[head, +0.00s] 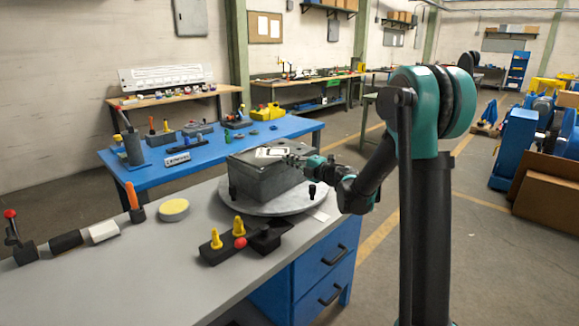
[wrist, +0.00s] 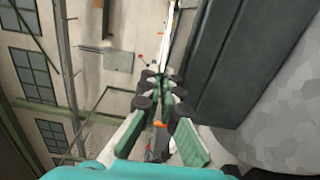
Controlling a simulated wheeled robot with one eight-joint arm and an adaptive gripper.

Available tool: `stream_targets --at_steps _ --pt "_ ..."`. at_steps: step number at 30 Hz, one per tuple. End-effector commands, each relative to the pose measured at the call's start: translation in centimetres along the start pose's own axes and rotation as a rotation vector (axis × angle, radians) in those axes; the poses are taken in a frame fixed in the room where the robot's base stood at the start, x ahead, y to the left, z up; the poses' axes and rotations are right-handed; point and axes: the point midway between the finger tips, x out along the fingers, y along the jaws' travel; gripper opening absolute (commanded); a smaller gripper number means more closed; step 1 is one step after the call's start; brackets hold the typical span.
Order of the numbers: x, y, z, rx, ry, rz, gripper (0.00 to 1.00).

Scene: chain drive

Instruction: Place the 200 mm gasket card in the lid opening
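The grey housing (head: 262,180) stands on a round turntable (head: 285,206) on the near bench. A pale card with dark markings, the gasket card (head: 272,152), shows flat over the housing's lid. In the wrist view the card (wrist: 167,38) is a thin white strip seen edge-on, running out from my fingertips beside the dark housing (wrist: 235,50). My gripper (head: 290,159) reaches in from the right at lid height; its fingertips (wrist: 160,85) are closed together on the card's near edge. The lid opening is not clear to see, and I cannot tell whether the card touches the lid.
A dark fixture with yellow pegs and a red knob (head: 240,242) stands in front of the turntable. A yellow round pad (head: 174,209) and an orange-handled tool (head: 134,203) are to the left. A blue table (head: 150,174) with parts stands behind.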

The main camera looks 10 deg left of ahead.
Motion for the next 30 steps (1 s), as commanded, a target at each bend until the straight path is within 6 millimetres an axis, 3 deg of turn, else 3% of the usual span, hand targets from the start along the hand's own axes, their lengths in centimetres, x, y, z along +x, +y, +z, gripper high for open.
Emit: stream_targets --at_steps 6,19,24,30 --pt "0.0 -2.4 0.0 0.000 0.000 0.000 0.00" --pt "0.0 -2.9 0.0 0.000 0.000 0.000 0.00" --pt "0.0 -2.8 0.0 0.000 0.000 0.000 0.23" --pt "0.0 -2.8 0.0 0.000 0.000 0.000 0.26"
